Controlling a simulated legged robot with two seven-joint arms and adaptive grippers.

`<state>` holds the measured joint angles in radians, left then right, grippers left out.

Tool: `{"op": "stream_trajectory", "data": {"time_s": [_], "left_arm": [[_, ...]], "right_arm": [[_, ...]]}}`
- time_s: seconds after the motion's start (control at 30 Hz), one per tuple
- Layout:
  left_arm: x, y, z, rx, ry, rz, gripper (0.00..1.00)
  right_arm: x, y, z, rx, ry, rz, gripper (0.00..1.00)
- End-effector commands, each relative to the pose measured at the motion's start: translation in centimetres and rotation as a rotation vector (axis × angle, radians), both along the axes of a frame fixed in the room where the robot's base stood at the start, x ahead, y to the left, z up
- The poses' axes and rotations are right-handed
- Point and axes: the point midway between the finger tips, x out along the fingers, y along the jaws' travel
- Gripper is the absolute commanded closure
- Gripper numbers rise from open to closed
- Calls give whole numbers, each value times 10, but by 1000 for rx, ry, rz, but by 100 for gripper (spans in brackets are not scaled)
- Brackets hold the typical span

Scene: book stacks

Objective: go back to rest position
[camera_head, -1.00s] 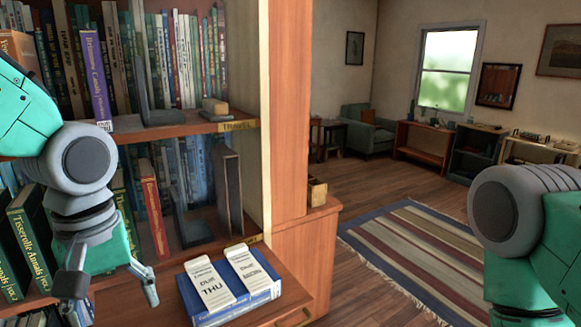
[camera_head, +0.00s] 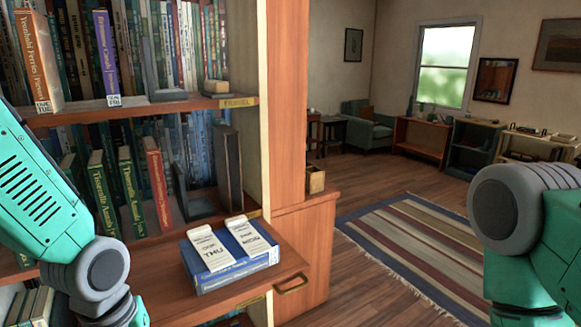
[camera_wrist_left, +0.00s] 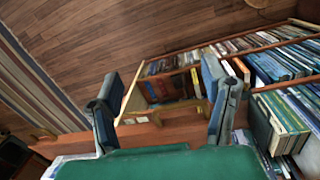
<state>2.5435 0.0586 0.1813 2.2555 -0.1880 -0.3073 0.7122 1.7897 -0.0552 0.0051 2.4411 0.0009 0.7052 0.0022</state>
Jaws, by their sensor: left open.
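My left arm (camera_head: 95,265) comes in from the left in the head view and runs down out of the bottom edge, so its gripper is hidden there. In the left wrist view my left gripper (camera_wrist_left: 165,85) is open, with its two fingers wide apart and nothing between them. Behind the fingers are shelf boards and rows of books. My right arm (camera_head: 508,215) shows at the right edge of the head view. Its gripper is out of the picture.
A bookcase with upright books fills the left. A blue book (camera_head: 228,258) with two white slips lies on a pull-out shelf (camera_head: 275,278) with a handle. A striped rug (camera_head: 415,240) lies on open wooden floor. A green armchair (camera_head: 367,128) stands far back.

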Motion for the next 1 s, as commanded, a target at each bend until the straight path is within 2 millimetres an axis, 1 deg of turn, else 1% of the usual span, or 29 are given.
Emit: {"op": "stream_trajectory", "data": {"time_s": [0.03, 0.07, 0.1, 0.17, 0.2, 0.27, 0.3, 0.4, 0.43, 0.5, 0.57, 0.63, 0.73, 1.0], "left_arm": [[-9, 1, -38, -4, 11, -23, 33], [-13, 2, -57, -8, 10, -39, 33], [-21, 4, -85, -13, 8, -65, 33], [-36, 10, -130, -16, 1, -107, 33], [-48, 13, -159, -14, -6, -139, 33], [-68, 20, -200, -4, -19, -189, 33], [-82, 25, -225, 5, -29, -224, 33], [-115, 39, -275, 37, -50, -312, 33], [-124, 42, -286, 47, -56, -337, 33], [-140, 49, -305, 69, -67, -387, 33], [-150, 52, -315, 86, -74, -422, 33], [-157, 55, -321, 100, -81, -448, 33], [-160, 56, -323, 108, -87, -465, 33], [-159, 56, -322, 108, -89, -465, 33]], "right_arm": [[0, 0, -14, 0, 0, -1, 100], [0, 0, -20, 0, 0, -1, 100], [0, -1, -28, -1, 0, -1, 100], [0, -1, -42, -1, 0, -1, 100], [0, -1, -52, -1, 0, -1, 100], [0, -1, -65, -1, 0, -1, 100], [0, -1, -74, -1, 0, -1, 100], [0, -1, -92, 0, 0, -1, 100], [0, -1, -96, 0, 0, -1, 100], [0, -1, -104, 0, 0, -1, 100], [0, -1, -108, 0, 0, 0, 100], [0, -1, -110, 0, 0, 0, 100], [0, -1, -110, 0, 0, 0, 100], [0, -1, -109, -1, 0, -1, 100]]}}
